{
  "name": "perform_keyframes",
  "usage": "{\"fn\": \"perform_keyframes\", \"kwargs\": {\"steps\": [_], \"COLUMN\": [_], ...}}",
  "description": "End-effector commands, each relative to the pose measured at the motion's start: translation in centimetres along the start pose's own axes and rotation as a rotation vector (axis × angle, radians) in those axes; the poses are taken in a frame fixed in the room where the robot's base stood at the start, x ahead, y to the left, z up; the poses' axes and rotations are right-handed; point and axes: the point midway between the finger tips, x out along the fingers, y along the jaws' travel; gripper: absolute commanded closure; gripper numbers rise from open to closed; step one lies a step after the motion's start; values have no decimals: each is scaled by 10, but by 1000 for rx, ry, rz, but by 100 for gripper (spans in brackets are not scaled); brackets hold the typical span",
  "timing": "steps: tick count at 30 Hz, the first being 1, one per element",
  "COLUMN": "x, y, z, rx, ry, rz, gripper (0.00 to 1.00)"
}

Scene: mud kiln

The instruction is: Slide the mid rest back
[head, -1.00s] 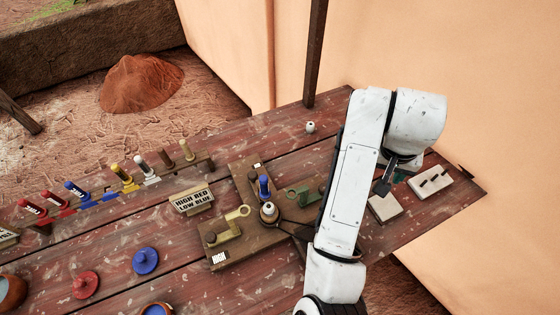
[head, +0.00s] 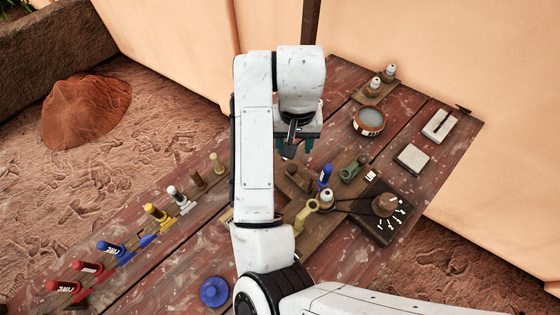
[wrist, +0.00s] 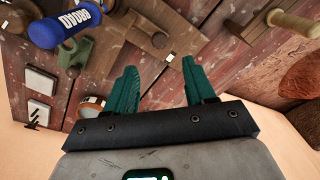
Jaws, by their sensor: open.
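My gripper (head: 295,149) hangs in the air above the far side of the wooden board (head: 282,204), empty. In the wrist view its two teal fingers (wrist: 160,68) stand apart. The board carries a brown piece (head: 297,178), a blue upright piece (head: 325,176), a green piece (head: 350,171) and an olive-yellow piece (head: 305,214). A white-topped post (head: 327,197) stands between them. I cannot tell which piece is the mid rest.
A dark plate with a knob (head: 385,205) adjoins the board. A bowl of grey liquid (head: 368,121), bottles on a block (head: 375,88) and pale slabs (head: 413,159) stand at the right. A row of coloured-handled tools (head: 157,213) lines the left edge.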

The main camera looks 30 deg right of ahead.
Motion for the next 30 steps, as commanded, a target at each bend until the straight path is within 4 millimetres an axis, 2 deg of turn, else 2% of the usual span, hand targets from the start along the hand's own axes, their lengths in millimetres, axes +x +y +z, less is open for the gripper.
{"fn": "perform_keyframes", "kwargs": {"steps": [6, 15, 21, 30], "x": [43, 84, 98, 100], "y": [2, 0, 1, 1], "z": [0, 1, 0, 0], "rx": [-1, -2, 1, 1], "ry": [0, -3, -1, -1], "rz": [7, 2, 2, 1], "gripper": [46, 46, 46, 47]}}
